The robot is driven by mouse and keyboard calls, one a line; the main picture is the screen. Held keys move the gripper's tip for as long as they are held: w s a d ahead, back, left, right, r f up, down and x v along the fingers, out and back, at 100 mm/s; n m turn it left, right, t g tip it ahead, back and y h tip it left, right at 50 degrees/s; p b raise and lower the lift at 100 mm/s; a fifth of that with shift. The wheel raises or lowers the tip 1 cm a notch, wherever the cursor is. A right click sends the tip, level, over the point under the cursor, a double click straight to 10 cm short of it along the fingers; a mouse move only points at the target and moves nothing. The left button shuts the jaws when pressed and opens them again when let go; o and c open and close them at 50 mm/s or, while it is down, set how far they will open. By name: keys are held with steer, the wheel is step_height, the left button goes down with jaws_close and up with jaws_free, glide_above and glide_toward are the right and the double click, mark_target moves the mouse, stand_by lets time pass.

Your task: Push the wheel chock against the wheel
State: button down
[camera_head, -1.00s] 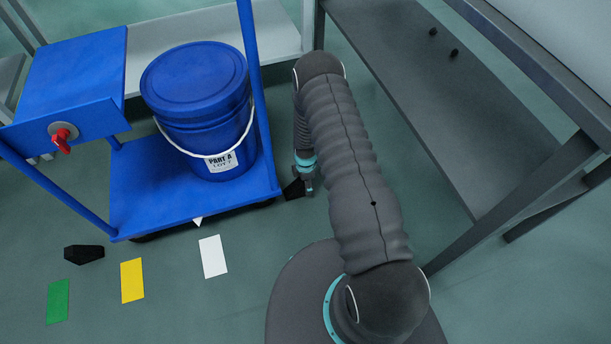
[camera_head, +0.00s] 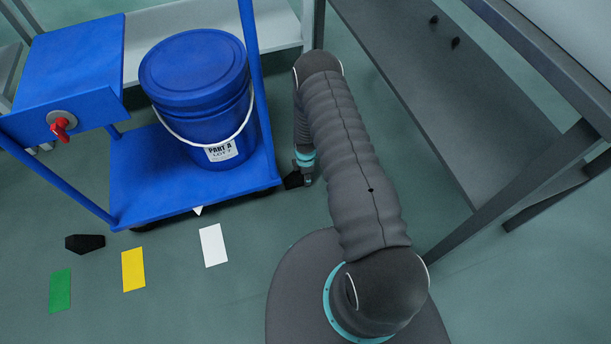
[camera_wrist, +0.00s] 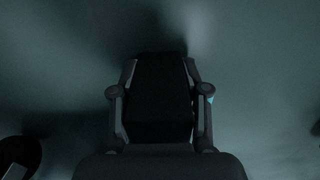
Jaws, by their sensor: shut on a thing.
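The dark wheel chock (camera_head: 292,180) is on the floor by the right front corner of the blue cart (camera_head: 130,180). My gripper (camera_head: 305,179) reaches down just right of it, partly hidden by my arm. In the wrist view, the black chock (camera_wrist: 160,100) fills the space between the two fingers of my gripper (camera_wrist: 159,66), which is shut on it. The cart's wheel (camera_head: 262,194) is only a dark patch under the cart's edge. Whether the chock touches it cannot be told.
A blue bucket (camera_head: 200,100) stands on the cart. A second black chock (camera_head: 85,243) lies at the left, near green (camera_head: 60,291), yellow (camera_head: 133,269) and white (camera_head: 213,245) floor cards. A grey table (camera_head: 470,130) stands close at the right.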

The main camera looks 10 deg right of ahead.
mark_target(297, 179)
steer(key=shift+s+a+b, duration=0.15)
steer(key=shift+a+b, duration=0.15)
steer(key=shift+a, duration=0.6)
steer(key=shift+s+a+b, duration=0.1)
steer(key=shift+a+b, duration=0.15)
steer(key=shift+a, duration=0.6)
steer(key=shift+c, duration=2.4)
jaws_free()
step_height(297, 179, up, 12)
